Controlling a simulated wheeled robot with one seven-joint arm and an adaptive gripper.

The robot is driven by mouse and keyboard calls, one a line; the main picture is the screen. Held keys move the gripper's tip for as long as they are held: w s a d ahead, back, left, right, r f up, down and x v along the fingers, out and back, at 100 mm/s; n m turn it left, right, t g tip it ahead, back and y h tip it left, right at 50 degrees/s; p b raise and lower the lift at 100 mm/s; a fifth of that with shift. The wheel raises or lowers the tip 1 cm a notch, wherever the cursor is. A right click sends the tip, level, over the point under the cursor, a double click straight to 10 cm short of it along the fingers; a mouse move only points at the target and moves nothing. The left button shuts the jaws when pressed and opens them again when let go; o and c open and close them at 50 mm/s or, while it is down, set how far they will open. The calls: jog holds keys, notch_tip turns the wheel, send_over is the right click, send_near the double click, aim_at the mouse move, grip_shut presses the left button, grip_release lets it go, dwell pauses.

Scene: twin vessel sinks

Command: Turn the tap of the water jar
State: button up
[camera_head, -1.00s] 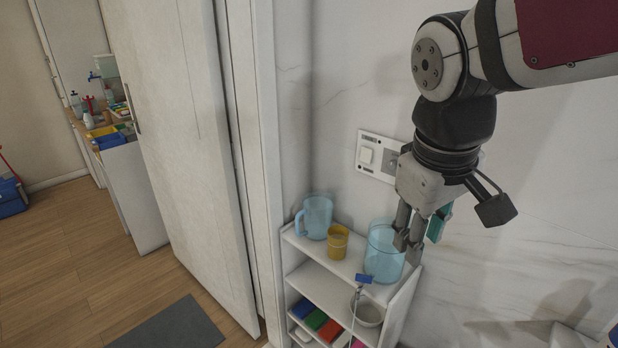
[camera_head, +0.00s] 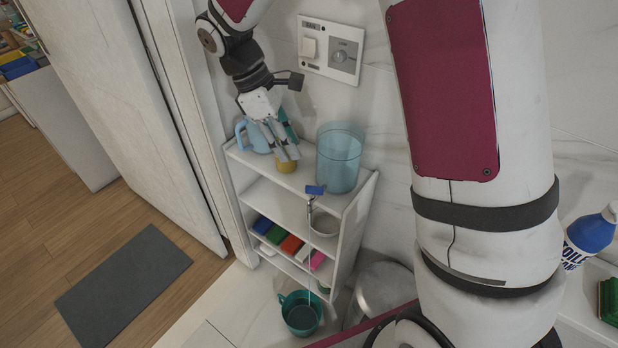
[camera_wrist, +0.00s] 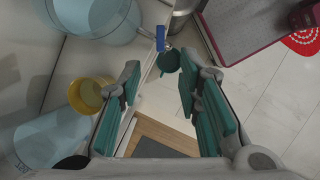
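The water jar (camera_head: 340,158) is a clear blue cylinder on the top shelf of a white rack. Its blue tap (camera_head: 315,190) sticks out at the front, low on the jar. A thin pale line runs down from the tap toward a green bucket (camera_head: 301,313). In the wrist view the jar (camera_wrist: 95,14) is at the top left, with the tap (camera_wrist: 160,38) beyond the fingertips. My gripper (camera_head: 283,150) is left of the jar, over the yellow cup. In the wrist view its green-padded fingers (camera_wrist: 160,88) are apart, with nothing between them, and clear of the tap.
The yellow cup (camera_wrist: 92,94) is close beside one finger. A light blue jug (camera_head: 256,136) stands behind it on the shelf (camera_head: 246,160). A bowl (camera_head: 325,222) and coloured blocks are on lower shelves. A wall switch panel (camera_head: 330,50) is above.

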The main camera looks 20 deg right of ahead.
aim_at(314, 187)
jog(key=x, duration=1.3)
jog(key=shift+c, duration=0.6)
grip_shut()
